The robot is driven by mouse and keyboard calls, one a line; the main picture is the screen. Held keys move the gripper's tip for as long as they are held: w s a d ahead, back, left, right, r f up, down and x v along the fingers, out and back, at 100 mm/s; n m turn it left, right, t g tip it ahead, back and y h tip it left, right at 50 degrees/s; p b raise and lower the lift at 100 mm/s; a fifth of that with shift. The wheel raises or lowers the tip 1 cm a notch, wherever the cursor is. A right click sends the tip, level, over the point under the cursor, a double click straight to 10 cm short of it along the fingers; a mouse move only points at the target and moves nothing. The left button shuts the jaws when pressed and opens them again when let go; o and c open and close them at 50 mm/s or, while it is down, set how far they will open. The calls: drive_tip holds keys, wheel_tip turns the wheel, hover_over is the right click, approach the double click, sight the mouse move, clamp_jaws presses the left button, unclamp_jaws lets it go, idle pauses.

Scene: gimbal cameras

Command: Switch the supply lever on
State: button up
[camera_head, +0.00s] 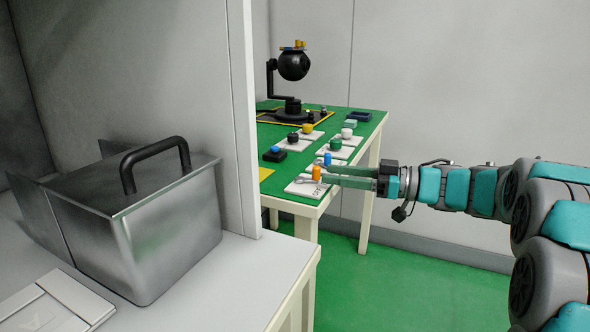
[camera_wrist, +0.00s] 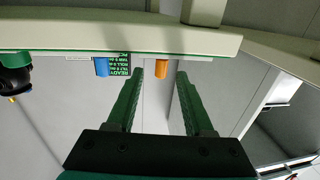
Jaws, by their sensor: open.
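An orange-capped lever (camera_head: 316,173) stands on a white labelled plate (camera_head: 302,188) at the near corner of the green table. A blue-capped lever (camera_head: 327,158) stands just behind it. I cannot read which one is the supply lever. My gripper (camera_head: 325,175) is open and reaches in from the right, its fingertips close to the orange lever. In the wrist view, the orange lever (camera_wrist: 161,67) shows between the open fingertips (camera_wrist: 160,73), and the blue lever (camera_wrist: 102,66) is to the left of them. I cannot tell whether a finger touches the orange lever.
The green table (camera_head: 281,201) also carries several white plates with knobs, a blue button (camera_head: 276,149) and a black gimbal camera (camera_head: 293,65). A metal box (camera_head: 150,240) with a black handle sits on a nearer counter at left. Green floor is clear below my arm.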

sight(302, 177)
drive_tip(key=shift+a, duration=0.6)
drive_tip(key=shift+x, duration=3.3)
clamp_jaws()
